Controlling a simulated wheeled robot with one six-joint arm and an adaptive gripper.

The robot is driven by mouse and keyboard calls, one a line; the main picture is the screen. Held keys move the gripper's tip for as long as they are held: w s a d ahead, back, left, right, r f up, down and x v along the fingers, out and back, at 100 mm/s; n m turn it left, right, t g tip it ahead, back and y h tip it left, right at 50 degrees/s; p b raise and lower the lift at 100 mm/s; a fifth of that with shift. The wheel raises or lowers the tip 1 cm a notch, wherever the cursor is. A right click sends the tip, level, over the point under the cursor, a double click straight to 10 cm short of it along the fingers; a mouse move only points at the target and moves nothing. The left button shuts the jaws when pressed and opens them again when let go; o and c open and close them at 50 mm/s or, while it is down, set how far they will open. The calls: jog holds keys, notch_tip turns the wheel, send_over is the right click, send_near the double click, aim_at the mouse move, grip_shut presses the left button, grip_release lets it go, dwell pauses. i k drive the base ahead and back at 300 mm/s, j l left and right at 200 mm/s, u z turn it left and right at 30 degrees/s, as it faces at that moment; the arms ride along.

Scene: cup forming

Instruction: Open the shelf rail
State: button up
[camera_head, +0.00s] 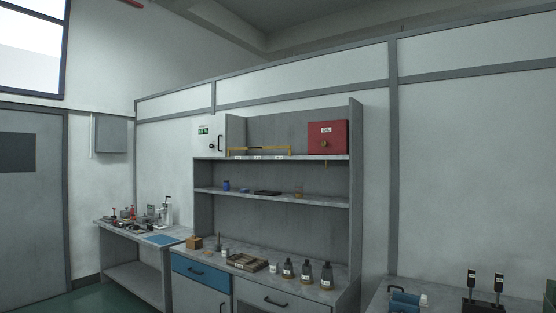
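The shelf rail is a thin yellow bar (260,149) along the front of the top shelf (300,157). My gripper is not in view.
A red box marked OIL (327,137) stands right of the rail, and a white cabinet with a dark handle (208,138) left of it. Below, the counter (215,258) holds several dark bottles and a tray (248,262). Another worktop (375,300) is at lower right.

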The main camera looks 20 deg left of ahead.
aim_at(277, 147)
jog(key=i+j+u, duration=0.45)
jog(key=i+u, duration=0.15)
jog(key=i, duration=0.25)
jog(key=i+u, duration=0.3)
jog(key=i, duration=0.15)
jog(key=i+j, duration=0.1)
jog(key=i, duration=0.85)
jog(key=i+j, duration=0.15)
jog(key=i, duration=0.75)
jog(key=i+j, duration=0.1)
jog(key=i, duration=0.85)
